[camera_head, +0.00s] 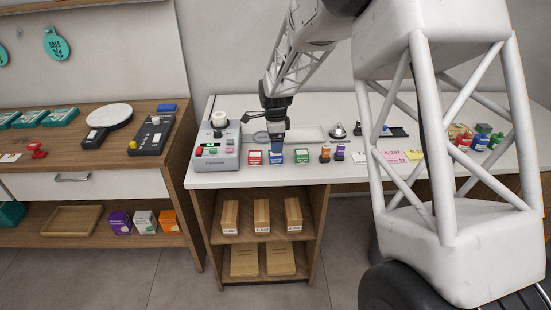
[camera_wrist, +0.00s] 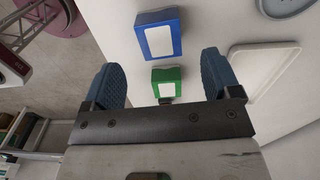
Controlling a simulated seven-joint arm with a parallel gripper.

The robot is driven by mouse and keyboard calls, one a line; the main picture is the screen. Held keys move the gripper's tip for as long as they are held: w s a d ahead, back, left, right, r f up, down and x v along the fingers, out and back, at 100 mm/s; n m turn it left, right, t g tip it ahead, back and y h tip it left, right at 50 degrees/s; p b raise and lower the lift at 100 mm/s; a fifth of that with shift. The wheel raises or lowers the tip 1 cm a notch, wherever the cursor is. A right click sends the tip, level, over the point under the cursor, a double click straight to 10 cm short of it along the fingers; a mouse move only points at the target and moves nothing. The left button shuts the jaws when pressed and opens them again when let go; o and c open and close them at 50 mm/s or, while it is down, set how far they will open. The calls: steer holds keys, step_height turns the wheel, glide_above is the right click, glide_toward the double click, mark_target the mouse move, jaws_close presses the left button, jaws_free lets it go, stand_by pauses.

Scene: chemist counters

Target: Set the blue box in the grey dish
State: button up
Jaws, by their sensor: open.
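The blue box (camera_head: 276,158) stands on the white counter near its front edge, between a red box (camera_head: 255,157) and a green box (camera_head: 302,156). In the wrist view the blue box (camera_wrist: 158,40) shows its white label, ahead of the fingertips. My gripper (camera_head: 277,136) is open and empty, with blue finger pads, just above and behind the blue box. In the wrist view the green box (camera_wrist: 167,82) appears between the spread fingers (camera_wrist: 162,78). The grey dish (camera_head: 260,137) lies behind the boxes, partly hidden by my gripper; its edge shows in the wrist view (camera_wrist: 287,6).
A white rectangular tray (camera_head: 306,133) lies right of the dish. A grey button device (camera_head: 217,150) stands at the counter's left end. A wooden counter (camera_head: 90,152) stands to the left.

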mark_target(276, 158)
steer(key=shift+f, duration=0.6)
steer(key=shift+f, duration=2.6)
steer(key=c, duration=1.1)
steer(key=shift+r, duration=0.15)
